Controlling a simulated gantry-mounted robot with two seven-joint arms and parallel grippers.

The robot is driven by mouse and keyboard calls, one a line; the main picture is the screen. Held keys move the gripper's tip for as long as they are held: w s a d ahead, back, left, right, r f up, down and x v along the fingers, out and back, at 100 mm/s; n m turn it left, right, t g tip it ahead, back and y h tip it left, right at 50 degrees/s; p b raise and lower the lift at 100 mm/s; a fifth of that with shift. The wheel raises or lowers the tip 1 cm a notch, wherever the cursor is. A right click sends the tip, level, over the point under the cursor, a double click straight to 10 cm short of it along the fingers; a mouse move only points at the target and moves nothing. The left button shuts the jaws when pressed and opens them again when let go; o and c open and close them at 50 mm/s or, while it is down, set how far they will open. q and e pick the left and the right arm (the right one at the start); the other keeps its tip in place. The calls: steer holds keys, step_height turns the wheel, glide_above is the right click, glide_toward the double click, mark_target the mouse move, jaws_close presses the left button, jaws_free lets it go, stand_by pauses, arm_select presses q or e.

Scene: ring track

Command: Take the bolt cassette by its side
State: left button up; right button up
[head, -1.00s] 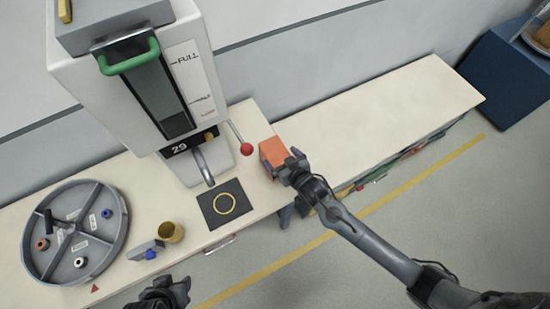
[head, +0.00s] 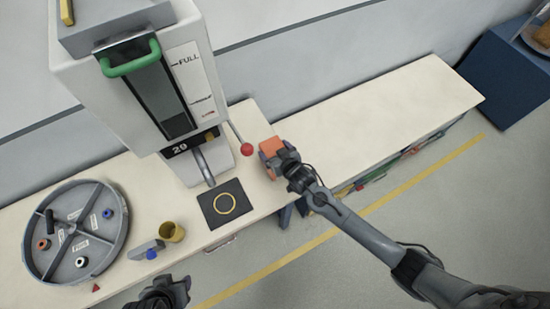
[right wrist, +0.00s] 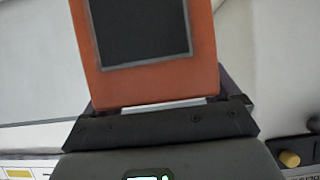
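The orange box (head: 270,146), which I take to be the bolt cassette, stands on the bench near its front edge, right of the red-knobbed lever. In the right wrist view the cassette (right wrist: 154,84) fills the upper middle and shows a dark panel in its face. My right gripper (head: 279,160) is at the cassette's near side, its fingers open on either side of it; the right wrist view shows them (right wrist: 160,98) beside its lower edges. Whether they touch it is unclear. My left gripper (head: 172,288) is at the bottom edge, away from the cassette, its opening unclear.
The tall white dispenser (head: 135,85) with a green handle stands left of the cassette, its red-knobbed lever (head: 246,149) close by. The bench right of the cassette is clear.

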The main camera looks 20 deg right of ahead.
steer(key=c, duration=1.4)
steer(key=shift+r, duration=0.1)
steer(key=shift+c, duration=0.3)
steer(key=shift+r, duration=0.1)
